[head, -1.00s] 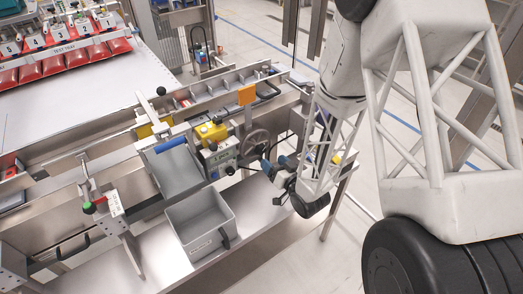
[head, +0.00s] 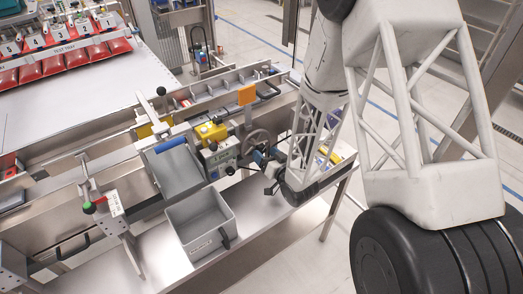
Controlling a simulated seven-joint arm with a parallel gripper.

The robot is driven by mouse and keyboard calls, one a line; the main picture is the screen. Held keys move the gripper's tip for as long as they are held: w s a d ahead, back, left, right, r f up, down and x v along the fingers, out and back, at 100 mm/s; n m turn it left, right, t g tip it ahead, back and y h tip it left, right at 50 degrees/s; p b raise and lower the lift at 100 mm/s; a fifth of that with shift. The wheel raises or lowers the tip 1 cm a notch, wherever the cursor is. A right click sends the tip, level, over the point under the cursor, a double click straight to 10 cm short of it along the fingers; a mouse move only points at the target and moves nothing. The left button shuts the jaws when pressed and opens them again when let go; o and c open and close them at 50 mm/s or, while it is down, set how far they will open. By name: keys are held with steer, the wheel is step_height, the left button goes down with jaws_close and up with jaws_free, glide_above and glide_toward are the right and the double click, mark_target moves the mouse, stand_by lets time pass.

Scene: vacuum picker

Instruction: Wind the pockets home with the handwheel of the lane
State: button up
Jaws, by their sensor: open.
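The grey handwheel (head: 256,139) is on the front of the metal lane (head: 75,150), right of a yellow-topped unit (head: 211,132). My gripper (head: 261,158) is open, just below and right of the handwheel, pointing left towards it. It appears close to the wheel's lower rim; I cannot tell whether it touches. The fingers are small and partly hidden among dark and blue parts. Compartments (head: 205,95) line the lane behind the wheel; I cannot tell which are the pockets.
An orange plate (head: 246,95) stands above the handwheel. A grey bin (head: 200,222) sits on the shelf below, with a grey sloped tray (head: 175,171) above it. Red pouches (head: 65,58) lie on the white table behind.

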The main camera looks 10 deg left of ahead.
steer(key=shift+x, duration=1.45)
steer(key=c, duration=0.9)
